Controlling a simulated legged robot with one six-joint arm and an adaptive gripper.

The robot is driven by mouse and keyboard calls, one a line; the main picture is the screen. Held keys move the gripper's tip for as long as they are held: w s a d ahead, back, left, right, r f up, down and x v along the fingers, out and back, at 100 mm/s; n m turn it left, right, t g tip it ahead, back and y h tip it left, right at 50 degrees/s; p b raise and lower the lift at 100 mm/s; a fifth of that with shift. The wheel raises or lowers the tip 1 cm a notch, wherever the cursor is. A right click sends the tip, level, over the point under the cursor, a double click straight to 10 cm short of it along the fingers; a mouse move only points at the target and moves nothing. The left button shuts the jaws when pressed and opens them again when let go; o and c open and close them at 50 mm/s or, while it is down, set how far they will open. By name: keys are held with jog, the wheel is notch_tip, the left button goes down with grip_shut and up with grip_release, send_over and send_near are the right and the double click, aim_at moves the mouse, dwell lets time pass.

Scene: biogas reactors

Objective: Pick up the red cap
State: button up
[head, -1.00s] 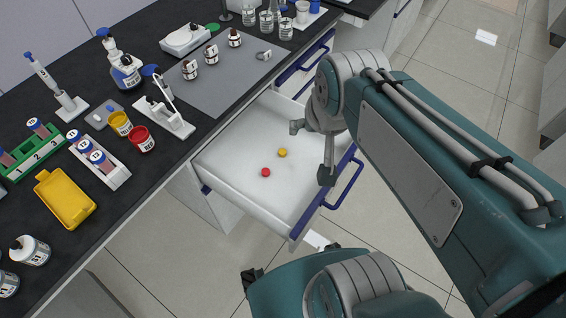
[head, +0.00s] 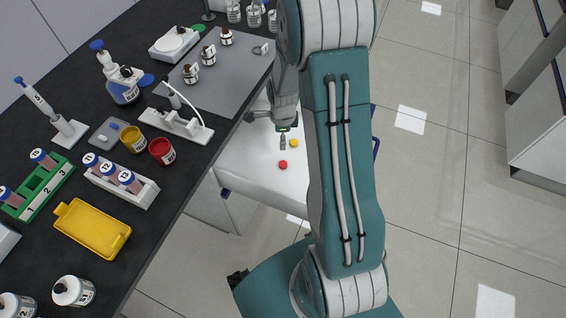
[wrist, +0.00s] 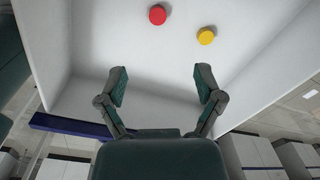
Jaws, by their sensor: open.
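The red cap (head: 283,164) lies on the white floor of the open drawer (head: 250,180). The yellow cap (head: 294,143) lies close to it. In the wrist view the red cap (wrist: 157,14) is at the top edge, with the yellow cap (wrist: 206,36) to its right and a little lower. My gripper (wrist: 160,84) is open and empty, its two fingers spread wide, with both caps beyond the fingertips. In the head view my gripper (head: 269,131) is over the drawer near the caps, partly hidden by my own arm.
The tiled floor at right is clear.

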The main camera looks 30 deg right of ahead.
notch_tip(320, 180, down, 4)
jog(key=m, duration=0.2)
send_over(283, 163)
jog(key=f, duration=0.5)
jog(key=shift+s+f, duration=0.2)
jog(key=shift+s, duration=0.15)
jog(key=shift+d+f, duration=0.1)
jog(key=shift+f, duration=0.45)
jog(key=f, duration=0.4)
jog(key=shift+w+a+f, duration=0.2)
jog(key=shift+w+f, duration=0.05)
jog(key=shift+f, duration=0.15)
jog(key=shift+d, duration=0.1)
jog(key=c, duration=0.8)
